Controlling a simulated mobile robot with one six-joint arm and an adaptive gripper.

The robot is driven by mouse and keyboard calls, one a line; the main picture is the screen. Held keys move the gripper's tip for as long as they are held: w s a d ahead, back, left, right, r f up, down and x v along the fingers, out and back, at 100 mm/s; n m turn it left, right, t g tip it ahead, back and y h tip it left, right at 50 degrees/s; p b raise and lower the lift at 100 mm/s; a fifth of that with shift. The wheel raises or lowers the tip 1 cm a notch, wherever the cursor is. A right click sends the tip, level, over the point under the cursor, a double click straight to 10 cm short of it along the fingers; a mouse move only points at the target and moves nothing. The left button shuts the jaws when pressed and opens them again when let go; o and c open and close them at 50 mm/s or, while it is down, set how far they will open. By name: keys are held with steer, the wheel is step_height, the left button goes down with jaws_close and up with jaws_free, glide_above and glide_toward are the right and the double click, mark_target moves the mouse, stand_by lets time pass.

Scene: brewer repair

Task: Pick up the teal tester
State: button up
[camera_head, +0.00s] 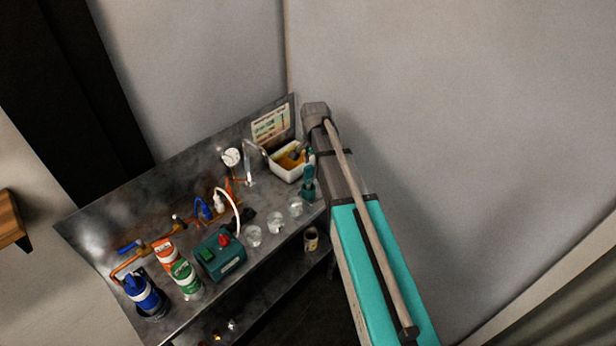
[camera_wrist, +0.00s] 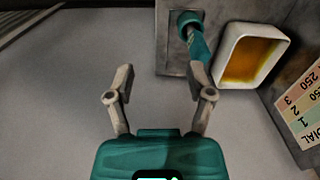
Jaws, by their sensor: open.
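The teal tester (camera_head: 309,172) stands upright in a teal base at the right end of the metal bench, partly beside my arm. In the wrist view the tester (camera_wrist: 198,46) is seen from above, just beyond my right finger. My gripper (camera_wrist: 159,78) is open with nothing between its fingers, which show the pale floor or wall behind. The tester lies up and right of the gap; whether the right finger touches it I cannot tell. In the head view my gripper is hidden by my arm.
A white tray (camera_head: 285,165) with amber contents sits right beside the tester; a colour chart (camera_head: 269,126) stands behind. Several clear cups (camera_head: 275,221), a dark teal box (camera_head: 221,256) with a red button and cans (camera_head: 186,279) fill the bench (camera_head: 95,240). A wall is close on the right.

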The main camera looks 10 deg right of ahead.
mark_target(309, 167)
steer(key=w+r+m+p, duration=0.2)
steer(key=w+r+m, duration=0.1)
steer(key=w, duration=0.5)
steer(key=shift+w+r+m+p, duration=0.25)
steer(key=shift+m+p, duration=0.05)
steer(key=shift+m, duration=0.3)
steer(key=shift+f, duration=0.15)
step_height(309, 167, down, 8)
steer(key=b, duration=0.8)
steer(key=shift+f+b, duration=0.15)
steer(key=shift+b, duration=0.2)
steer(key=shift+f+b, duration=2.6)
jaws_close()
